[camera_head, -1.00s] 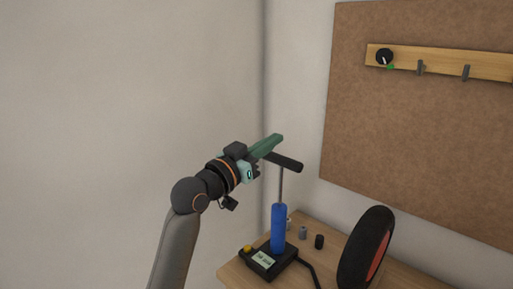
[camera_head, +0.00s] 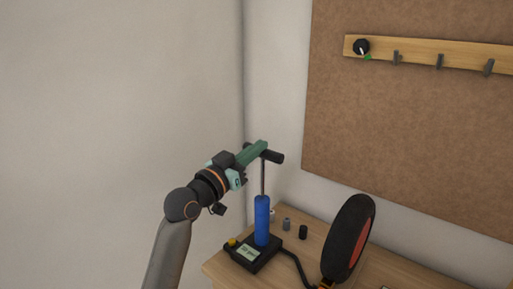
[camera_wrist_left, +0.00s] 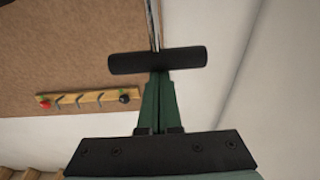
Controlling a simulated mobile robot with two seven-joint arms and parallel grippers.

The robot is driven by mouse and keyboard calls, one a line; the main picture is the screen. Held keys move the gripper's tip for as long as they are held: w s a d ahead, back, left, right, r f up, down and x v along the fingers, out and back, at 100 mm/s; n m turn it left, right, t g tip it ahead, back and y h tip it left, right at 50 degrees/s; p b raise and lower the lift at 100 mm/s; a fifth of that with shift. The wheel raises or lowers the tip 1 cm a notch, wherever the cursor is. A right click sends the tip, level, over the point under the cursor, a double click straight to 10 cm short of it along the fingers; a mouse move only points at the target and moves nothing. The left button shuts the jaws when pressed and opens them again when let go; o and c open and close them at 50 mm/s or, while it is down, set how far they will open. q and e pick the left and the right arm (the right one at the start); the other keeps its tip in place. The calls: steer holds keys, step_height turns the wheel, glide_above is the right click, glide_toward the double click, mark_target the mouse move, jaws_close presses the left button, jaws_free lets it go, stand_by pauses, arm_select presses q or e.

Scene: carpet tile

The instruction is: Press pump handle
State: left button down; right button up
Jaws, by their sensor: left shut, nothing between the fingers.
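The pump stands on the wooden table, with a blue barrel (camera_head: 262,221), a thin metal rod and a black T-shaped handle (camera_head: 275,157) at the top. The rod is extended, so the handle sits well above the barrel. My left gripper (camera_head: 259,147) has green fingers, shut and empty, at the handle's left part. In the left wrist view the handle (camera_wrist_left: 187,59) lies across the tips of the shut fingers (camera_wrist_left: 157,82). I cannot tell whether they touch it. My right gripper is not in view.
The pump's black base (camera_head: 252,254) has a yellow knob and a small display. A black wheel (camera_head: 348,238) with a red inside stands right of it on the table (camera_head: 310,228). Small caps (camera_head: 303,232) stand behind. A pegboard rail (camera_head: 425,57) hangs on the wall.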

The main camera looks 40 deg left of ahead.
mark_target(261, 189)
arm_select(q)
step_height(261, 189, down, 12)
steer(key=b, duration=0.7)
steer(key=shift+r, duration=0.1)
steer(key=shift+f, duration=0.5)
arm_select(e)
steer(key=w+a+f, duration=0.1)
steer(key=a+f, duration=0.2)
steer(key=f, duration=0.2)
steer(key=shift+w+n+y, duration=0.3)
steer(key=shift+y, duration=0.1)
arm_select(q)
steer(key=shift+r, duration=0.2)
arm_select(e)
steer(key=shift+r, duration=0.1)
arm_select(q)
steer(key=shift+r, duration=0.25)
steer(key=r+p, duration=0.4)
steer(key=p, duration=0.1)
steer(key=shift+w+r, duration=0.2)
steer(key=shift+w, duration=0.05)
steer(key=s+f+b, duration=0.2)
steer(key=s, duration=0.8)
steer(key=shift+a+f, duration=0.15)
steer(key=shift+a, duration=0.2)
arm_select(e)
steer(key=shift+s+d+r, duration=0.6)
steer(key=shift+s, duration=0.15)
